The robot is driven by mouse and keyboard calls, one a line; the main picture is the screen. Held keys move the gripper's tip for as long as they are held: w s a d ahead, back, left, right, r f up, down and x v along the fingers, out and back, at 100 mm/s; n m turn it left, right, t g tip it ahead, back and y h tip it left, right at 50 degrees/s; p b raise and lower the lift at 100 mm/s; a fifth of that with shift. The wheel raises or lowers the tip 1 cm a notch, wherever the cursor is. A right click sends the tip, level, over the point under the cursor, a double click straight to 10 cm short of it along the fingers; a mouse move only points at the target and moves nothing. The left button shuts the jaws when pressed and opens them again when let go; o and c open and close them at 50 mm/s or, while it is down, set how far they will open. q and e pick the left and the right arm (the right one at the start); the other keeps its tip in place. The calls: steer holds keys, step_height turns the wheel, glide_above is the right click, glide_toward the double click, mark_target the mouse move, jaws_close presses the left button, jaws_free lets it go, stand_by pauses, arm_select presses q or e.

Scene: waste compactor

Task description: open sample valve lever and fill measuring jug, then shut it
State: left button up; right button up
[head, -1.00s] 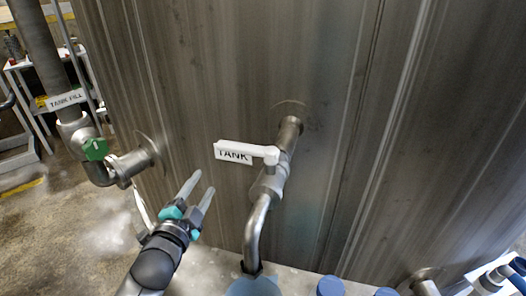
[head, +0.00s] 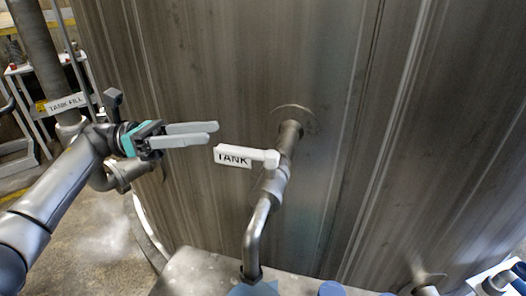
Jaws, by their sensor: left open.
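The white valve lever (head: 233,156) labelled TANK points left from its valve on the sample pipe (head: 256,222), which comes out of the tank wall and bends down. My right gripper is not seen.
The large metal tank (head: 400,130) fills the background. A TANK FILL pipe (head: 40,50) stands at the left, partly behind my left arm. Blue round objects (head: 331,289) show at the bottom edge. Another pipe (head: 427,282) leaves the tank at the lower right. Open floor (head: 100,235) lies lower left.

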arm_select(q)
steer(key=s+a+m+g+y, duration=0.2)
steer(key=a+m, duration=0.1)
steer(key=a, duration=0.1)
steer(key=p, duration=0.2)
glide_toward(267, 154)
steer(key=x, duration=0.8)
steer(key=shift+w, duration=0.1)
steer(key=shift+s+d, duration=0.25)
steer(key=shift+d, duration=0.45)
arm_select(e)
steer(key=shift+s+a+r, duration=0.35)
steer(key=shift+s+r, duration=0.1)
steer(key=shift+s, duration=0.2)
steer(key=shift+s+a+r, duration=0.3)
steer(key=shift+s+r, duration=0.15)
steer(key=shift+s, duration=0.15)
arm_select(q)
steer(key=shift+c, duration=0.3)
jaws_close()
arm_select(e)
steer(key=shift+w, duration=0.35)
